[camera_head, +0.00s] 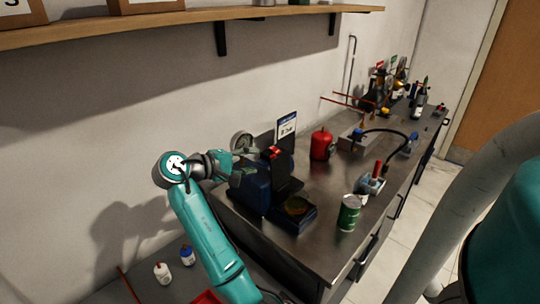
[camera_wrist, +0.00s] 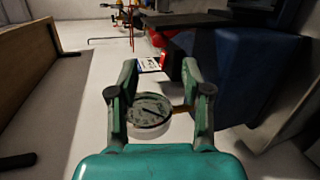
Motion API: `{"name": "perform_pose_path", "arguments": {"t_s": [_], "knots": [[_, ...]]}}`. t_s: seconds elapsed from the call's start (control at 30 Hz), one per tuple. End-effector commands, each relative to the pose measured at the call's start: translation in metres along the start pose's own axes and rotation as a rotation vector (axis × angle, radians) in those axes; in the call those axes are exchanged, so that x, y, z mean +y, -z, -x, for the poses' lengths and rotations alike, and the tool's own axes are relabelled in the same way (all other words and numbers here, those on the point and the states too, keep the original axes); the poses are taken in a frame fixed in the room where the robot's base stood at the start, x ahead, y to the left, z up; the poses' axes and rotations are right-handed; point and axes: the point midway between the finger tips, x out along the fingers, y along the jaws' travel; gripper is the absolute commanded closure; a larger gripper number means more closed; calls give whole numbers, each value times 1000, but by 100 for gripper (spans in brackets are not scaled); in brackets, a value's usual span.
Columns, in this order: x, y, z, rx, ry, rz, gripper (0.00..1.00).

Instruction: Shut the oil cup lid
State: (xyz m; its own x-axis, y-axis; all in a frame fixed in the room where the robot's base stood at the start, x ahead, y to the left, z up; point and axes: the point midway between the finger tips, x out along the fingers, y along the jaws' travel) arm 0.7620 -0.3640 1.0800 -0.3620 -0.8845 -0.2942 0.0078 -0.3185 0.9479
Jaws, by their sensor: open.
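The rig has a blue body (camera_head: 250,188) with a dark upright panel behind its black base. A small red part (camera_head: 273,153) sits on top; it also shows beyond my fingers in the wrist view (camera_wrist: 176,47). I cannot tell whether this is the oil cup lid or how the lid stands. A round dial gauge (camera_head: 242,142) stands beside the rig's top. In the wrist view the gauge (camera_wrist: 150,112) and its brass stem appear between my fingers. My gripper (camera_wrist: 160,80) is open, its fingers apart on either side of the gauge; contact is unclear. My gripper also shows in the head view (camera_head: 234,166).
A green can (camera_head: 349,213) stands at the bench's front edge. A red canister (camera_head: 321,144) and a sign (camera_head: 287,130) stand behind the rig. A wooden shelf (camera_head: 180,23) hangs above on the wall. Bare bench lies between rig and can.

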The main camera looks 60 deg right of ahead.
Motion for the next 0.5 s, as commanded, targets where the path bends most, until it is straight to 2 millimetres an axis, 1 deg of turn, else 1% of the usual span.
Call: {"name": "perform_pose_path", "arguments": {"t_s": [0.3,0.5], "knots": [[0,-1,-56,-4,1,1,51],[0,-1,-83,-2,1,0,51]]}}
